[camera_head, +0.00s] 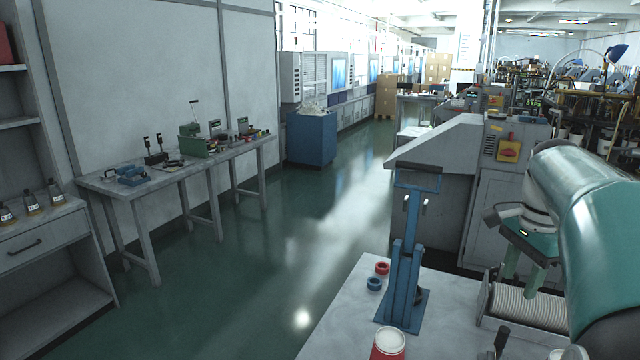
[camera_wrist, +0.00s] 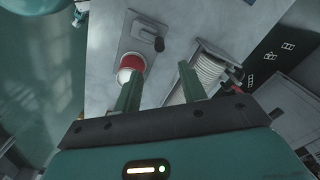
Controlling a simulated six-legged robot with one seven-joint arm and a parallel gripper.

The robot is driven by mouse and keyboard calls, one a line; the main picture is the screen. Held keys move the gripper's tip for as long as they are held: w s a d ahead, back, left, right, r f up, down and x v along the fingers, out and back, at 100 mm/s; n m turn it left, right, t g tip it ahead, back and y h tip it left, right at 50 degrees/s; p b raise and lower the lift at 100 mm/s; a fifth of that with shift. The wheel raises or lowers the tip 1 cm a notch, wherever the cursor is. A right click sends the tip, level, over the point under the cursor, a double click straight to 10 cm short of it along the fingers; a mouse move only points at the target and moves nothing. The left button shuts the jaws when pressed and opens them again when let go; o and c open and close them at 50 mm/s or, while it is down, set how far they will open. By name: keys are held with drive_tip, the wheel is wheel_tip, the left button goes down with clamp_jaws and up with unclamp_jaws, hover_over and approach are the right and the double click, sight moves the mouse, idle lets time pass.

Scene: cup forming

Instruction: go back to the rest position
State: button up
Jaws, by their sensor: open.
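My gripper (camera_head: 522,280) hangs from my arm at the right of the head view, over the back of the right-hand worktable. Its two green fingers show in the wrist view (camera_wrist: 160,78), spread apart with nothing between them. Below it lies a long stack of white ribbed cups (camera_head: 528,308) in a metal holder; in the wrist view the stack (camera_wrist: 210,72) is right of the fingers. A red container with a white top (camera_head: 388,346) stands at the table's front and shows left of the fingers in the wrist view (camera_wrist: 131,63).
A blue upright stand (camera_head: 405,270) rises from the worktable (camera_head: 345,310), with a red ring (camera_head: 382,268) and a blue ring (camera_head: 374,284) beside it. A grey machine (camera_head: 440,175) stands behind. The green floor (camera_head: 270,265) to the left is open.

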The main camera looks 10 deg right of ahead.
drive_tip(key=s+a+f+n+t, duration=0.1)
drive_tip(key=s+a+f+n, duration=0.1)
drive_tip(key=a+n, duration=0.4)
drive_tip(key=s+a+f+n+t, duration=0.2)
drive_tip(key=s+a+n, duration=0.3)
drive_tip(key=a, duration=0.6)
drive_tip(key=s+a+f+n+t, duration=0.2)
drive_tip(key=s+a+f+n, duration=0.2)
drive_tip(key=a, duration=0.5)
drive_tip(key=n, duration=0.2)
drive_tip(key=shift+a+n, duration=0.3)
drive_tip(key=shift+a, duration=0.05)
drive_tip(key=shift+s+d+f, duration=0.1)
drive_tip(key=shift+s+d, duration=0.05)
drive_tip(key=shift+d, duration=0.05)
